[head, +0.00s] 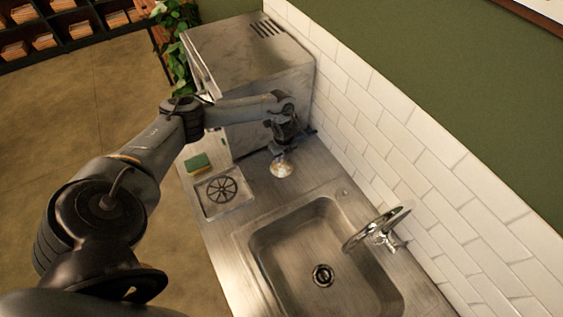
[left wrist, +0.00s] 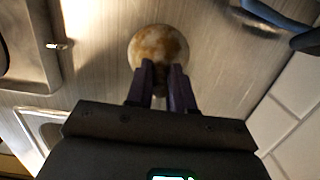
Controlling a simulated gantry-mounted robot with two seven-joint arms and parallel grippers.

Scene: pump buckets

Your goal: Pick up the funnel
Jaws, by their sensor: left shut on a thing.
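The funnel (head: 281,169) is a small, pale round thing by the wall end of the metal counter. In the left wrist view the funnel (left wrist: 157,43) shows as a whitish disc with brown stains. My left gripper (head: 279,150) is directly over it, pointing down. In the left wrist view my left gripper (left wrist: 167,72) has its two dark fingers close together, shut on the funnel's narrow part. The fingers hide most of that part. I cannot tell whether the funnel still touches the counter. My right gripper is not in view.
A large metal box-like appliance (head: 250,52) stands behind the gripper. A drain tray (head: 208,211) and a green-yellow sponge (head: 197,163) lie to the left. The sink (head: 270,240) and its tap (head: 378,232) are in front, and a white tiled wall (head: 400,140) bounds the right.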

